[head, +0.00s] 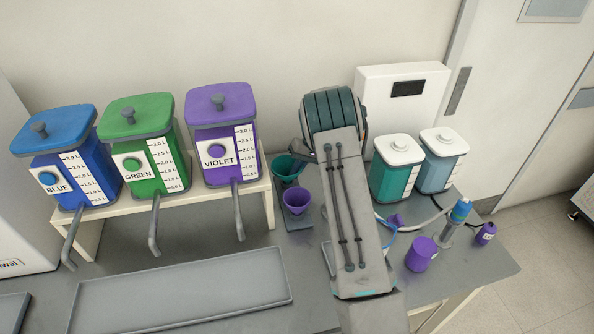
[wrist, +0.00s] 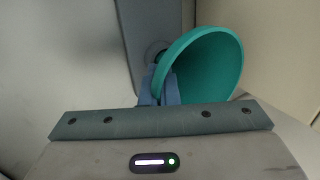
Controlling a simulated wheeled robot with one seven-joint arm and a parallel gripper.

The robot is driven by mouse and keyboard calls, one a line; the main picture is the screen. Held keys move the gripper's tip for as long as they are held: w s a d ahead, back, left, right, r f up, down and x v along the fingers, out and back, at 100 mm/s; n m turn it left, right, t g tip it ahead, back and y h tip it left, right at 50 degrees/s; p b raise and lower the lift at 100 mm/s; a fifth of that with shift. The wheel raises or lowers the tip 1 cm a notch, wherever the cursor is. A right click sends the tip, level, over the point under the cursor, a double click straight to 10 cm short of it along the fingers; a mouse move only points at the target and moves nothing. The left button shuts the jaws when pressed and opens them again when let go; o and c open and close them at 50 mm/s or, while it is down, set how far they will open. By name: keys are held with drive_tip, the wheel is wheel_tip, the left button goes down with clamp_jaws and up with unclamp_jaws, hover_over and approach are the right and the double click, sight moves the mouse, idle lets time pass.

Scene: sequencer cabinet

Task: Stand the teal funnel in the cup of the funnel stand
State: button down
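The teal funnel (head: 288,168) is left of my arm in the head view, just behind a violet cup-shaped piece. In the wrist view the funnel (wrist: 212,65) is large, its wide mouth tilted to the right. My gripper (wrist: 163,84) has its blue-grey fingers close together at the funnel's side and appears shut on it. In the head view my gripper (head: 299,153) is partly hidden by my arm. A grey strip with a round ring (wrist: 155,51), perhaps the funnel stand, lies beyond the fingers; the funnel partly covers the ring. I cannot tell whether they touch.
Blue (head: 60,165), green (head: 150,155) and violet (head: 222,140) tanks stand on a raised shelf, spouts forward. The violet piece (head: 297,200) sits on a grey base. Teal (head: 393,180) and light blue (head: 440,165) containers and a purple cup (head: 421,254) are right of my arm. A grey tray (head: 180,290) lies in front.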

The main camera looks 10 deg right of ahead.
drive_tip(key=c, duration=1.6)
unclamp_jaws()
drive_tip(key=shift+r, duration=0.1)
